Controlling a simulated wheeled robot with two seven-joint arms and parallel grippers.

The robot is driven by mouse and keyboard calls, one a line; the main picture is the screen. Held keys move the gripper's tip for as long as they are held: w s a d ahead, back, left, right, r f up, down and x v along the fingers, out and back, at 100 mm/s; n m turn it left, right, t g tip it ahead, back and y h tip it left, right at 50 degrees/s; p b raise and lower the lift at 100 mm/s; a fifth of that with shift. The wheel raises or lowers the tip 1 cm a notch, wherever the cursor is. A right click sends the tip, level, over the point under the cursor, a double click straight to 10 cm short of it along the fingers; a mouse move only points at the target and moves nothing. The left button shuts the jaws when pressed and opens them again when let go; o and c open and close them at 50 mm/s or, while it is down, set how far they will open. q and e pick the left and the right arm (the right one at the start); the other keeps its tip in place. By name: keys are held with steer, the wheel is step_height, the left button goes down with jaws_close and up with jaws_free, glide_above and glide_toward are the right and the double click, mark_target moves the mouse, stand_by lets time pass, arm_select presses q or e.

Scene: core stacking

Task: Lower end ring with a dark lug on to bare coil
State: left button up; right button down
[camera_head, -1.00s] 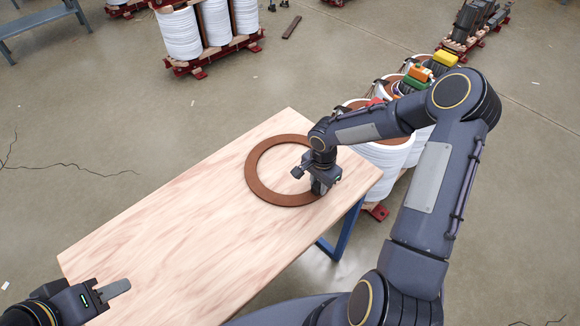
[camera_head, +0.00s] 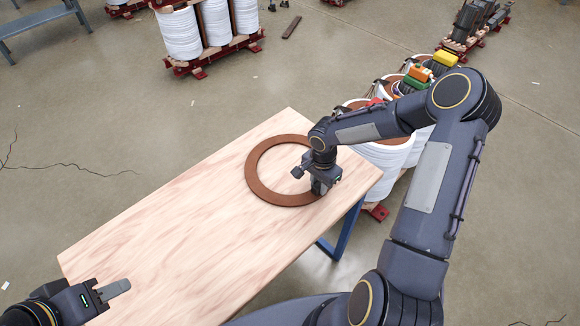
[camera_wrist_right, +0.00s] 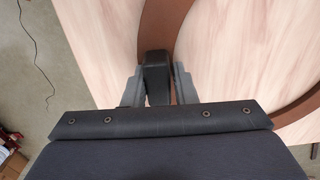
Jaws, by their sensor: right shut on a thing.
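A brown flat end ring (camera_head: 254,178) lies on the right part of the wooden table. Its dark lug (camera_wrist_right: 154,72) shows between the fingers in the right wrist view. My right gripper (camera_head: 318,186) is shut on the lug at the ring's right side; in the head view it hides the lug. White coils (camera_head: 392,158) stand in a row beyond the table's right end, partly hidden by my right arm. The nearest shows a brown top; I cannot tell how bare it is. My left gripper (camera_head: 117,288) is over the table's near left corner, its jaw opening unclear.
The wooden table (camera_head: 180,235) is otherwise clear. Colored items, one orange (camera_head: 419,73) and one yellow (camera_head: 445,58), sit on the farther coils. Another group of white coils (camera_head: 179,33) stands on a red base at the back. A blue-grey bench (camera_head: 40,17) is at the far left.

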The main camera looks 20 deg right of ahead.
steer(key=shift+r+p, duration=1.2)
steer(key=shift+r, duration=1.25)
